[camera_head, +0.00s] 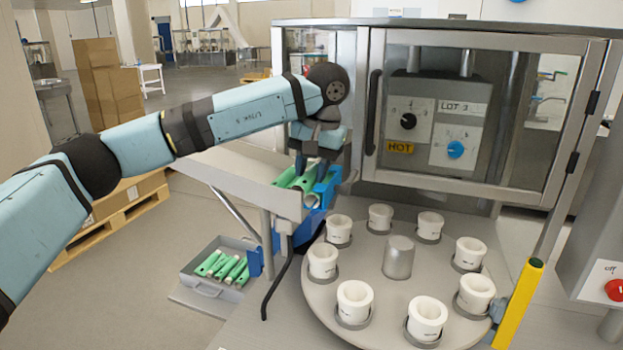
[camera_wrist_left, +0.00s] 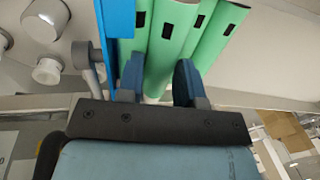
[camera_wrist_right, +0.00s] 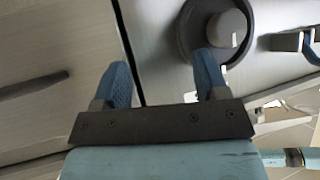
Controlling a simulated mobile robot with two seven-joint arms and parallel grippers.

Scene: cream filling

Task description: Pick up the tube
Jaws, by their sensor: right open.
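Several green tubes (camera_head: 287,177) lie side by side in the sloped metal chute, with a blue part beside their lower end. My left gripper (camera_head: 313,170) reaches down over them at the chute's end. In the left wrist view its fingers (camera_wrist_left: 158,84) are partly closed, and a green tube (camera_wrist_left: 172,38) fills the narrow gap between them. Other tubes lie beside it, one partly behind the right finger. My right gripper (camera_wrist_right: 162,80) shows only in its own wrist view, open and empty, with a grey surface and a round knob beyond it.
A round turntable (camera_head: 373,275) carries several white cups (camera_head: 355,300). A glazed cabinet (camera_head: 470,110) stands behind it. A grey tray (camera_head: 210,287) with more green tubes sits low at the left.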

